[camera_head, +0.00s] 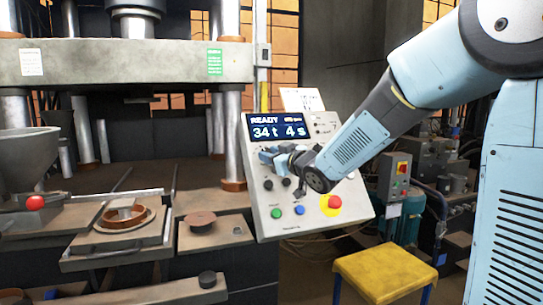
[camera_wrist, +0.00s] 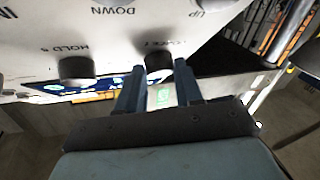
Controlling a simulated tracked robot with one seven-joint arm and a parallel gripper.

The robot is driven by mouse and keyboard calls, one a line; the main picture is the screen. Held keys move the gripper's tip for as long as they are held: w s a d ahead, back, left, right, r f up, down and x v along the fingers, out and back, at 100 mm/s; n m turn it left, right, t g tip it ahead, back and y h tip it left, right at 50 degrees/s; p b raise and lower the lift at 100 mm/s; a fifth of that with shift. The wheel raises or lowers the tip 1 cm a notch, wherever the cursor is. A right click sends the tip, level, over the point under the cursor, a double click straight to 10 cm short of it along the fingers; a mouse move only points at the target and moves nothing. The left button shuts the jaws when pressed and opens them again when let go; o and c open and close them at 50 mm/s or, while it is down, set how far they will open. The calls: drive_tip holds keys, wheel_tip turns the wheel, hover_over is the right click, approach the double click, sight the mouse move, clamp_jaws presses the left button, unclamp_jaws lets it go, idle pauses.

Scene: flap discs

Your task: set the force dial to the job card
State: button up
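The control panel (camera_head: 310,205) has a lit display (camera_head: 278,128) reading READY, 34 t and 4 s. A white job card (camera_head: 302,98) stands on its top edge; its writing is too small to read. My gripper (camera_head: 268,157) is at the panel face, just below the display. In the wrist view, which sees the panel upside down, the black force dial (camera_wrist: 158,66) sits between the two fingertips of my gripper (camera_wrist: 160,72). The fingers are apart by about the dial's width; whether they press on it I cannot tell. The head view hides this dial behind my gripper.
The hold dial (camera_wrist: 77,70) is close beside the force dial. Lower on the panel are a green button (camera_head: 276,213), a blue button (camera_head: 299,210) and a red emergency stop (camera_head: 333,202). A press (camera_head: 120,62) stands at left and a yellow stool (camera_head: 385,270) in front.

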drive_tip(key=c, duration=0.5)
drive_tip(key=shift+n, duration=0.3)
drive_tip(key=shift+w+d+n+g+y, duration=0.1)
drive_tip(key=shift+n+g+y, duration=0.5)
drive_tip(key=shift+n+g, duration=0.3)
drive_tip(key=o, duration=1)
drive_tip(key=v, duration=1.3)
drive_tip(key=shift+s+d, duration=0.3)
